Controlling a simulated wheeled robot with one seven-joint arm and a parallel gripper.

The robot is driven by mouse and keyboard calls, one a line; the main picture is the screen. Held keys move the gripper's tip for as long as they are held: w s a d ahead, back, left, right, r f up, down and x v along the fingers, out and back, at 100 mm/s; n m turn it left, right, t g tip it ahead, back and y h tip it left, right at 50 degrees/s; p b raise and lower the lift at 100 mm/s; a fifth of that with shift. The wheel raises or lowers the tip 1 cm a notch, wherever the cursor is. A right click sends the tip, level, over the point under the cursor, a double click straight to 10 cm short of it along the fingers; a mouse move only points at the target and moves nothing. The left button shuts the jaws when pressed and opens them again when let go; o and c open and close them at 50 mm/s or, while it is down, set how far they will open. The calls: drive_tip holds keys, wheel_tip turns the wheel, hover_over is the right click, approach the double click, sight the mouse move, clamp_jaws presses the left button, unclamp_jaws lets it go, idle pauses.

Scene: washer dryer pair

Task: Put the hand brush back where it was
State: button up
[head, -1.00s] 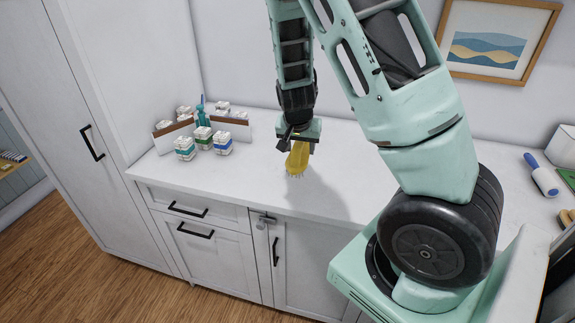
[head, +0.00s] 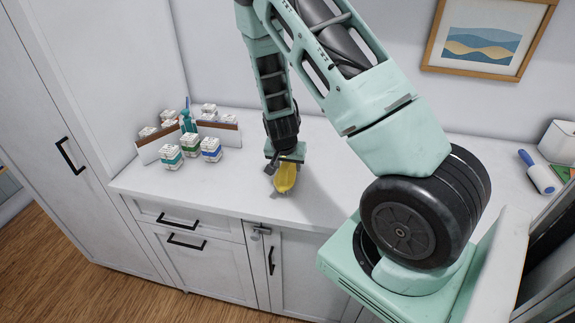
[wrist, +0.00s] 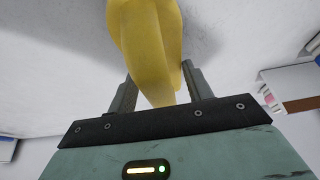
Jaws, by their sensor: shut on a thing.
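The yellow hand brush (head: 286,177) is in my gripper (head: 287,160), over the white countertop in the head view. It hangs below the fingers, close to the counter surface; I cannot tell whether it touches. In the wrist view the yellow brush (wrist: 150,45) runs from the top edge down between the two dark fingers of my gripper (wrist: 158,85). The fingers are shut on it. Its bristles are not clear in either view now.
Several small labelled boxes (head: 171,157) and a brown-topped white holder (head: 218,134) stand on the counter (head: 240,190) at left. A blue-handled lint roller (head: 537,172) and a white box (head: 558,143) are at far right. Counter around the brush is clear.

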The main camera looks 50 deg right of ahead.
drive_tip(key=shift+f, duration=0.45)
drive_tip(key=shift+f, duration=0.1)
drive_tip(key=shift+f, duration=0.15)
drive_tip(key=o, duration=0.9)
drive_tip(key=shift+o, duration=0.2)
drive_tip(key=shift+r, duration=0.2)
